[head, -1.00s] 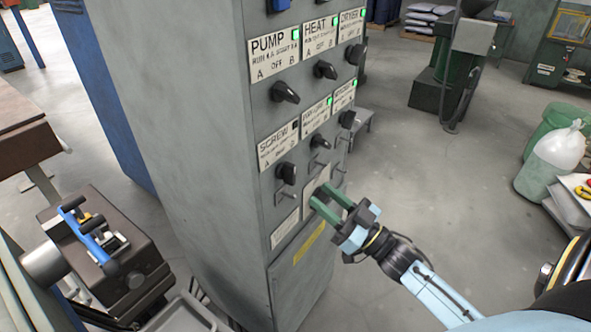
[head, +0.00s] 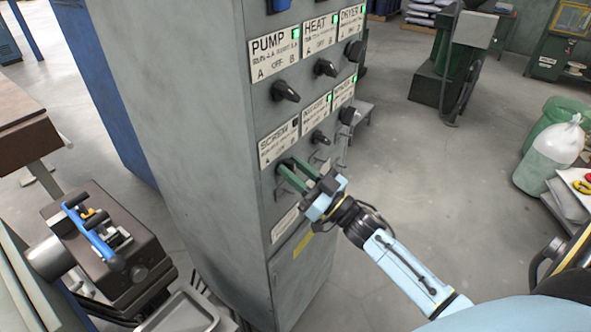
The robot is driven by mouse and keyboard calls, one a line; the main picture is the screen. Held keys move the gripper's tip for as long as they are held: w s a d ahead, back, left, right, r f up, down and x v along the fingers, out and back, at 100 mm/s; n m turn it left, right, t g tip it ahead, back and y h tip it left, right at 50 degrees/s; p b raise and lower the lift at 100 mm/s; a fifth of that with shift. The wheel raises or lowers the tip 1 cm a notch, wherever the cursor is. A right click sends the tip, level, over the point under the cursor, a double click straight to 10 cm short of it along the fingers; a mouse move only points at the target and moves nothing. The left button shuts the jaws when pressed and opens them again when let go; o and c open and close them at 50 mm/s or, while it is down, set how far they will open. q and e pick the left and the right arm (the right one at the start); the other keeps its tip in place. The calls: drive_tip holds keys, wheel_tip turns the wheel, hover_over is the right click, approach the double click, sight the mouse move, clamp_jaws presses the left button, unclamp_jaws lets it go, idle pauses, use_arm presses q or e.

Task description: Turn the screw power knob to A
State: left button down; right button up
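The grey control cabinet (head: 205,130) stands in the middle with two rows of labelled black knobs. The SCREW label (head: 278,146) is at the lower left of the panel, with A and B marks and a dark lamp. The screw power knob is below this label, mostly hidden by my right gripper. My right gripper (head: 288,164) has its two green fingers apart, with the tips at the knob. I cannot tell whether they touch it. My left gripper is not in view.
The PUMP knob (head: 285,91) and HEAT knob (head: 325,67) are above; another knob (head: 320,138) sits close right of my fingers. A dark machine with a blue handle (head: 95,235) is at the lower left. Open floor lies right of the cabinet.

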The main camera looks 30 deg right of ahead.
drive_tip(key=shift+c, duration=1.1)
drive_tip(key=shift+n+y, duration=0.4)
drive_tip(key=shift+n, duration=0.2)
drive_tip(key=n, duration=0.2)
drive_tip(key=n+g+y, duration=0.1)
drive_tip(key=n, duration=0.1)
drive_tip(key=shift+a+f+y+b, duration=0.1)
drive_tip(key=shift+y+b, duration=0.2)
drive_tip(key=shift+b, duration=0.1)
drive_tip(key=n+g+y, duration=0.1)
drive_tip(key=n, duration=0.2)
drive_tip(key=n+g+y, duration=0.1)
drive_tip(key=n+g, duration=0.1)
drive_tip(key=n, duration=0.2)
drive_tip(key=shift+s+a+f+y, duration=0.1)
drive_tip(key=shift+s+a+y, duration=0.05)
drive_tip(key=shift+y, duration=0.15)
drive_tip(key=shift+n, duration=0.4)
clamp_jaws()
drive_tip(key=o, duration=0.6)
unclamp_jaws()
